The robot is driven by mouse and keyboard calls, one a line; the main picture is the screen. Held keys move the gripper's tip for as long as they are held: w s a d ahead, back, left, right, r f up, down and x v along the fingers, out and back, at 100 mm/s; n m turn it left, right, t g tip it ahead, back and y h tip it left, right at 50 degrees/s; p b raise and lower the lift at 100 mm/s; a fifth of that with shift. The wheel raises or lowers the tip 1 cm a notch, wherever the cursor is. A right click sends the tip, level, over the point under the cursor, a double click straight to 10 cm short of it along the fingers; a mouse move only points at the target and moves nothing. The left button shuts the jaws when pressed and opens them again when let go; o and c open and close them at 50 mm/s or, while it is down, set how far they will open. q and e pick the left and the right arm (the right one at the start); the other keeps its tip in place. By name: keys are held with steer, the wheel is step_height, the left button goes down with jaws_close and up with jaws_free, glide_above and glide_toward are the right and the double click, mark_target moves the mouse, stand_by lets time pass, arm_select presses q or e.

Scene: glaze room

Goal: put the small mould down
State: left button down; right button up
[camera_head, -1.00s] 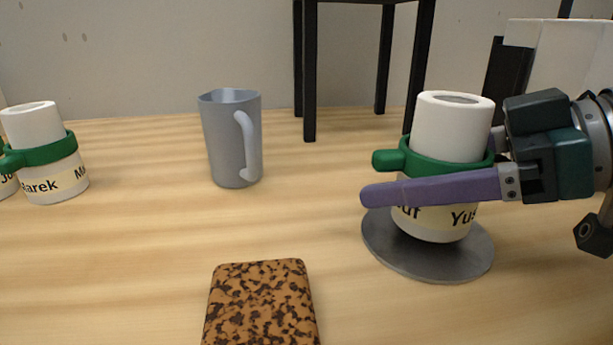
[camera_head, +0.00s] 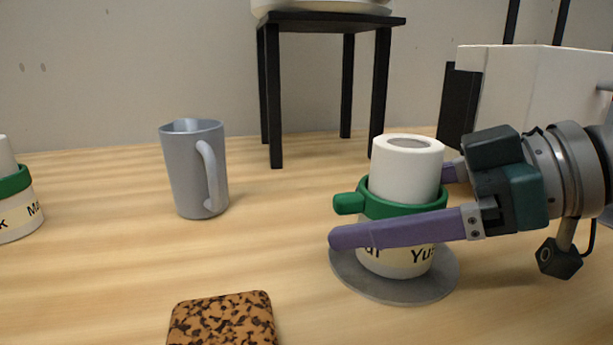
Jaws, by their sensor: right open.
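The small mould (camera_head: 405,172) is a white cylinder with a green band and a name label, partly reading "Yus". It stands upright on a round grey disc (camera_head: 395,288). My right gripper (camera_head: 392,205) comes in from the right with its purple fingers on either side of the mould. The near finger crosses in front of the label; the far finger is mostly hidden behind the mould. The gripper is open. My left gripper is out of view.
A grey-blue jug (camera_head: 190,170) stands to the left. Another banded mould (camera_head: 18,205) is cut off at the left edge. A brown speckled block (camera_head: 222,322) lies at the front. A black-legged stand (camera_head: 275,95) and a white box (camera_head: 530,90) are behind.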

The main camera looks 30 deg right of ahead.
steer(key=p+v, duration=0.1)
steer(key=v, duration=1)
steer(key=shift+s+d+p, duration=0.1)
steer(key=shift+s+p, duration=0.05)
steer(key=shift+p, duration=0.2)
